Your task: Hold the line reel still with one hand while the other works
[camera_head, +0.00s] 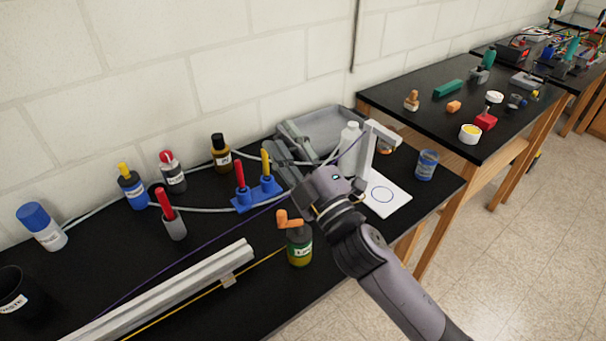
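My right gripper (284,145) reaches in from the lower right over the black bench. Its grey fingers point up and left, spread apart beside the grey tray, with nothing clearly held between them. I cannot make out a line reel for certain; the gripper may hide part of it. A thin purple line (190,248) runs from the lower left up toward the gripper and past it to a white upright stand (368,150). My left gripper is not in view.
A grey tray (335,118) stands behind the gripper, near a white bottle (349,136). A blue holder (257,194), several bottles and a pale rail (170,290) occupy the left. A second bench (440,112) stands at right.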

